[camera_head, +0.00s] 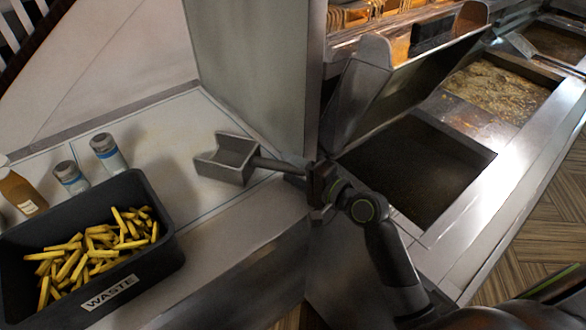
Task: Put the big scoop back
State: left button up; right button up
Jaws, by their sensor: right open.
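The big metal scoop (226,160) is on or just above the steel counter, left of the tall panel. Its open pan is at the left and its dark handle (278,163) runs right to my right gripper. My right gripper (314,184) is at the handle's right end, with its jaws open. The gripper hides the handle's end, so I cannot tell whether the handle lies between the fingers or touches them. My left gripper is not in view.
A black waste bin (160,255) with fries (95,252) stands at the lower left. Two shakers (107,152) and a bottle (20,190) stand behind it. A tall steel panel (255,70) rises behind the scoop. Fryer vats (415,165) lie to the right.

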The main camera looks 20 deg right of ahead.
jog(key=shift+s+d, duration=0.3)
jog(key=shift+s, duration=0.15)
jog(key=v, duration=1.6)
jog(key=shift+s+d, duration=0.1)
